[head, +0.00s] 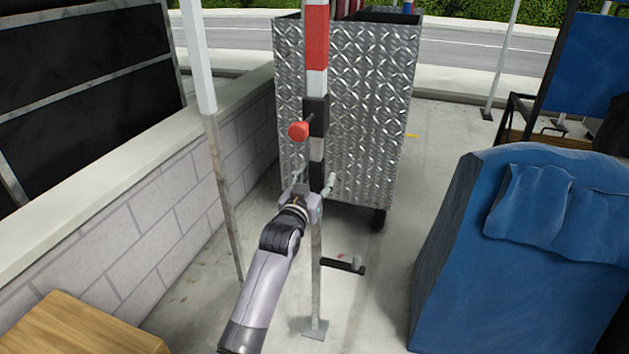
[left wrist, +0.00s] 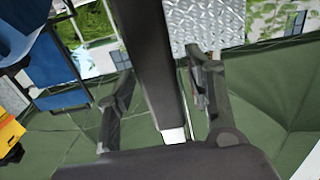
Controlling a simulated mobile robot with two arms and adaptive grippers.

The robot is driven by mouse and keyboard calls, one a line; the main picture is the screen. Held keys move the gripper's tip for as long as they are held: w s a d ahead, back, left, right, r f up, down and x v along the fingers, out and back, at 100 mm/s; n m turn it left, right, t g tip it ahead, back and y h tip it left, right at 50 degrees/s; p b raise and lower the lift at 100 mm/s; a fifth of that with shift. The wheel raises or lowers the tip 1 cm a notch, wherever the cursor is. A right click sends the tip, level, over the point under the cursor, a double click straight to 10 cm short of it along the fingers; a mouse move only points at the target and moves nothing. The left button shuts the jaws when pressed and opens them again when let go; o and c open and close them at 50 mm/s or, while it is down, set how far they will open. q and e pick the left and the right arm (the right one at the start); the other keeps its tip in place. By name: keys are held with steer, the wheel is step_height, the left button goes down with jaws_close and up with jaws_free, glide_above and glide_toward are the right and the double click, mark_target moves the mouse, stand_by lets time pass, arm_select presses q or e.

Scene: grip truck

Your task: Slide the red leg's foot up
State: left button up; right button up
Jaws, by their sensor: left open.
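The red leg (head: 316,40) stands upright in front of the diamond-plate truck body in the head view. It has red and white bands, a black section and a red knob (head: 299,130) on its left side. Below is a thin grey pole with a flat foot (head: 316,328) on the ground. My left gripper (head: 314,184) is at the lower leg, below the knob, with its fingers apart on either side. In the left wrist view the open fingers (left wrist: 160,80) flank a dark bar (left wrist: 152,60) with a white end; contact cannot be told. My right gripper is out of view.
The metal truck box (head: 365,120) stands behind the leg. A low block wall (head: 150,225) runs along the left, with a grey post (head: 222,180) before it. A blue covered object (head: 510,270) fills the right. A wooden box (head: 80,330) is at bottom left.

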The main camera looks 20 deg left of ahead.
arm_select(q)
steer(key=s, duration=1.2)
steer(key=shift+a, duration=0.2)
steer(key=s+f+g, duration=0.3)
steer(key=s+f, duration=0.2)
steer(key=f, duration=0.6)
steer(key=s+d+f+m+g, duration=0.1)
steer(key=s+f+g, duration=0.25)
steer(key=f, duration=0.75)
steer(key=s+f+g, duration=0.3)
steer(key=s+f, duration=0.2)
steer(key=f, duration=0.6)
steer(key=s+a+f+g, duration=0.1)
steer(key=s+f+g, duration=0.2)
steer(key=s+f, duration=0.65)
steer(key=s+f+g, duration=0.3)
steer(key=s+f, duration=0.4)
steer(key=s, duration=0.6)
steer(key=s+a+m+g+p, duration=0.1)
steer(key=s+a+p, duration=0.2)
steer(key=s+p, duration=1.2)
steer(key=shift+s+r+y, duration=0.3)
steer(key=shift+s+r, duration=0.15)
steer(key=shift+s, duration=0.6)
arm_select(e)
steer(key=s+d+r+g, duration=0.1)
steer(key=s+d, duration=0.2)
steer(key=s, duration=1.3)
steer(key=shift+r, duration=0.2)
